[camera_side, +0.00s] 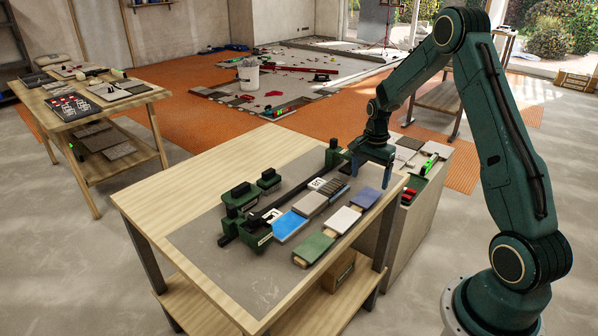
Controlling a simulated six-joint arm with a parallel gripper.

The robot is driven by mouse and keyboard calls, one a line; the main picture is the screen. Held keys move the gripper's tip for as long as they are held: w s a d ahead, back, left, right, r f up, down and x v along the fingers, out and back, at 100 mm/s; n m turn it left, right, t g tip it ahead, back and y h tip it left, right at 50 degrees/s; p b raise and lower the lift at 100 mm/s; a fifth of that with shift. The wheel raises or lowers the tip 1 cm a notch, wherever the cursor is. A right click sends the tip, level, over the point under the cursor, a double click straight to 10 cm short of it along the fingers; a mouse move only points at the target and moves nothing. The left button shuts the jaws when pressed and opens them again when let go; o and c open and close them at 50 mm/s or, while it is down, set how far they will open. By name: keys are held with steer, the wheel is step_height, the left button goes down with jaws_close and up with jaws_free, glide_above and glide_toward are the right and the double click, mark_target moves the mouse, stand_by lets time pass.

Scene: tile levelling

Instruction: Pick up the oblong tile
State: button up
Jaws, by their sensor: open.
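Several tiles lie on a grey mat (220,275) on the wooden workbench. A green tile (314,246), a white tile (343,219) and a purple-blue tile (367,198) form the front row on small wooden supports. A bright blue tile (288,228), a grey tile (309,204) and a dark ribbed piece (333,190) lie in the row behind. I cannot tell for sure which one is the oblong tile. My gripper (373,176) is open, jaws pointing down, above the far right end of the rows, near the purple-blue tile. I see nothing between its jaws.
A dark green fixture with a long bar (285,200) runs behind the tiles. Green blocks (240,196) stand at its left. The bench's left part is clear.

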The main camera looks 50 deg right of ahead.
mark_target(367, 197)
steer(key=shift+f, duration=0.3)
steer(key=shift+f, duration=2.55)
steer(key=c, duration=0.9)
